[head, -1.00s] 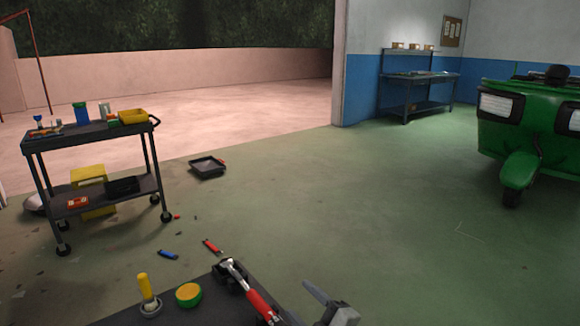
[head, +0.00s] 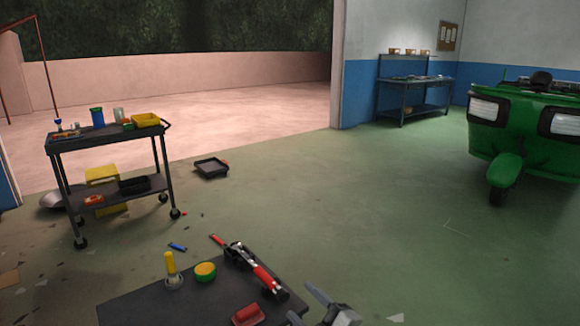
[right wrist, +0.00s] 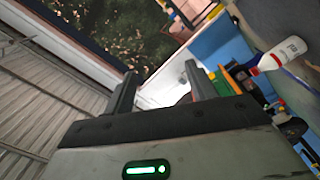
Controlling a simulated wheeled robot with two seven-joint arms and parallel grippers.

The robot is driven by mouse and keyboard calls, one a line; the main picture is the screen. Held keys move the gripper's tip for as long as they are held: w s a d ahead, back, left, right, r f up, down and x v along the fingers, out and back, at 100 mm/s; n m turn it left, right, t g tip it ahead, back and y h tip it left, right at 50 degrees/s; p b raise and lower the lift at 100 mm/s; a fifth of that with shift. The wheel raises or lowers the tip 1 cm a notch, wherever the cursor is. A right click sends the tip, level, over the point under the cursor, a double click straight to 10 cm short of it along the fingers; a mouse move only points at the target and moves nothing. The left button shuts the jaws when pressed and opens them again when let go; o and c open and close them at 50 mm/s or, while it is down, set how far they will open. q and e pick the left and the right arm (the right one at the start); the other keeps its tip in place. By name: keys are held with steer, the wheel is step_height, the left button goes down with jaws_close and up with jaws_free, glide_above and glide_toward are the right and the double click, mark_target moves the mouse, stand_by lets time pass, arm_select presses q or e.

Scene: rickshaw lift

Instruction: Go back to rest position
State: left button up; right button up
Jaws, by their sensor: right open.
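My right gripper (head: 300,300) shows at the bottom edge of the head view, just right of the dark table (head: 140,305). Its two fingers are apart with nothing between them. In the right wrist view the two dark fingers (right wrist: 160,72) also stand apart and empty. My left gripper is in neither view. The green rickshaw (head: 520,125) stands on the floor at the far right, partly cut off by the frame, well away from my right gripper.
A red-handled tool (head: 265,279), a yellow-handled tool (head: 170,265), a green and yellow round tin (head: 205,271) and a red item (head: 248,314) are on the near table. A tool cart (head: 105,140) stands left, a workbench (head: 415,82) far back.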

arm_select(q)
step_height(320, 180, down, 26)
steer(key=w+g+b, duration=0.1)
steer(key=b, duration=2)
arm_select(e)
steer(key=s+d+f+m+g+h, duration=0.2)
steer(key=s+d+f+m, duration=0.1)
steer(key=s+f+m, duration=0.65)
steer(key=s+d+f+m+g+h, duration=0.1)
steer(key=s+d+f+m+h, duration=0.35)
steer(key=s+f, duration=0.75)
arm_select(q)
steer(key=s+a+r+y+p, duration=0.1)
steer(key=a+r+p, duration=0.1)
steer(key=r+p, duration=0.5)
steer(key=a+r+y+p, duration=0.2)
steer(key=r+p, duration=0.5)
steer(key=p, duration=0.8)
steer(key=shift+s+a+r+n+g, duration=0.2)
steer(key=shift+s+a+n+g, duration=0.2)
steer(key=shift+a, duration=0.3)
arm_select(e)
steer(key=d+r+m+g, duration=0.1)
steer(key=d+r+m, duration=0.1)
steer(key=r, duration=1)
steer(key=shift+s+d+h, duration=0.35)
steer(key=shift+d+h, duration=0.1)
steer(key=shift+d, duration=0.1)
